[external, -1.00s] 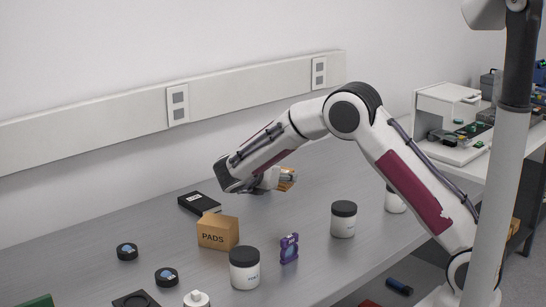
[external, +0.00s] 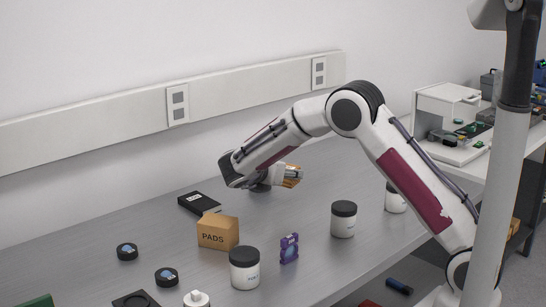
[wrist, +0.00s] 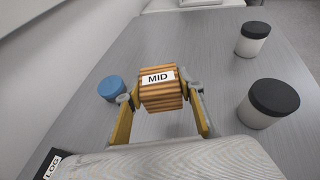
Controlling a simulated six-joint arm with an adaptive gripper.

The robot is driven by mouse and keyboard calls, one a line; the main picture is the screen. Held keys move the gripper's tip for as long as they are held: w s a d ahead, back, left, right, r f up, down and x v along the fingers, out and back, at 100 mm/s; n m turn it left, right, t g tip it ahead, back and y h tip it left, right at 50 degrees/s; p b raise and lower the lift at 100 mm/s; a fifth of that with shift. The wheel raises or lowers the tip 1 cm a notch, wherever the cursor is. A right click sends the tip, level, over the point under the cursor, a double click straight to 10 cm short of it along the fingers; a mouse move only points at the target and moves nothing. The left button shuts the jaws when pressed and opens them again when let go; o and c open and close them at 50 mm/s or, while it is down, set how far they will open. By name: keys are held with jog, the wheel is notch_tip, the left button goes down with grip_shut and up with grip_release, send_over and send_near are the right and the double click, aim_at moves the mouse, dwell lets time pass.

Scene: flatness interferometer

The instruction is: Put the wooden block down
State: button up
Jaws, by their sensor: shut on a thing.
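The wooden block (wrist: 160,95) has striped wood grain and a white label reading "MID" in the wrist view. My gripper (wrist: 163,98) is shut on it, one finger on each side. In the external view the block (external: 293,172) shows as a small orange-brown patch at the end of my gripper (external: 287,176), over the back part of the grey table (external: 150,265). Its underside is hidden, so I cannot tell whether it touches the table.
A blue round-topped thing (wrist: 111,88) stands left of the block. Black-lidded white jars (wrist: 270,102) (wrist: 252,39) stand to the right. A black LOG book (external: 199,203) and a PADS box (external: 217,232) lie nearer the camera. A purple item (external: 289,248) stands near the jars. Table beyond the block is clear.

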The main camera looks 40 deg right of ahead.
jog(key=d+m+g, duration=0.3)
jog(key=d+g, duration=0.1)
jog(key=d, duration=1.7)
jog(key=shift+w+d+r+m+h, duration=0.2)
jog(key=shift+d+r+m+h, duration=0.1)
jog(key=shift+d+m, duration=0.1)
send_over(336, 192)
jog(key=shift+f, duration=3.15)
jog(key=shift+f, duration=1.85)
jog(key=shift+f, duration=0.15)
